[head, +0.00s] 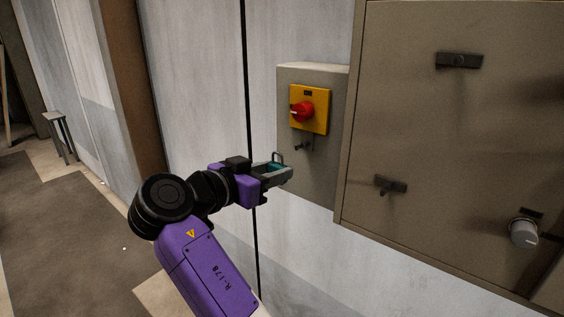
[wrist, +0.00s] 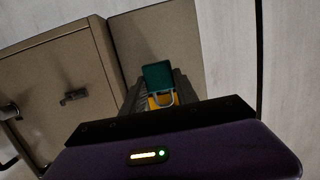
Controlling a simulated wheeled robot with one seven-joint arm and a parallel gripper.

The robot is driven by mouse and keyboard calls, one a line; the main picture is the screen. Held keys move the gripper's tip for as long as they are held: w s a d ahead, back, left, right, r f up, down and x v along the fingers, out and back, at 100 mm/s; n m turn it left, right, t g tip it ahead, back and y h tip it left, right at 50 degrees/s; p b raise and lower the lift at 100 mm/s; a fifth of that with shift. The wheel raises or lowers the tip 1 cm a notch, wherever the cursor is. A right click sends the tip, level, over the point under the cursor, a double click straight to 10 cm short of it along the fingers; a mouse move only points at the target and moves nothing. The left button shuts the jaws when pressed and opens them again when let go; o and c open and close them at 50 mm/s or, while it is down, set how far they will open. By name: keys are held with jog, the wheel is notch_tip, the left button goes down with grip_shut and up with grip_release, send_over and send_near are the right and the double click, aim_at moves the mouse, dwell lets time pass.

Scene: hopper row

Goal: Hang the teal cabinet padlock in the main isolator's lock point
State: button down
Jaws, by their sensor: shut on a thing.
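My gripper (head: 279,175) is shut on the teal padlock (head: 274,168), whose shackle sticks up above the fingers. In the wrist view the teal padlock (wrist: 157,75) sits between the fingertips. The main isolator is a grey box with a yellow plate and a red rotary handle (head: 302,111). Its lock point (head: 303,146) is a small dark fitting below the yellow plate. The padlock is below and a little left of this fitting in the head view, apart from it. In the wrist view a patch of yellow shows just below the padlock, and the lock point is hidden.
A large beige cabinet (head: 440,130) stands right of the isolator, with dark latches (head: 390,184) and a pale round knob (head: 523,232) projecting from its door. A small stool (head: 60,135) stands far left. The pale wall left of the isolator is clear.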

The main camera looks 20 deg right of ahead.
jog(key=shift+r+b+x, duration=0.15)
jog(key=shift+b+x, duration=0.05)
jog(key=shift+x, duration=0.65)
jog(key=shift+r+b+x, duration=0.2)
jog(key=shift+x, duration=0.65)
jog(key=shift+r+b+x, duration=0.15)
jog(key=shift+b+x, duration=0.05)
jog(key=shift+x, duration=0.65)
jog(key=shift+w+d+b, duration=0.15)
jog(key=shift+d+b, duration=0.05)
jog(key=shift+b, duration=0.2)
jog(key=shift+r+b+x, duration=0.1)
jog(key=shift+b+x, duration=0.1)
jog(key=shift+x, duration=0.45)
jog(key=shift+r+b+x, duration=0.15)
jog(key=shift+b+x, duration=0.05)
jog(key=shift+x, duration=0.4)
jog(key=shift+d, duration=0.1)
jog(key=shift+f, duration=0.15)
jog(key=shift+f+b, duration=0.2)
jog(key=shift+b, duration=0.15)
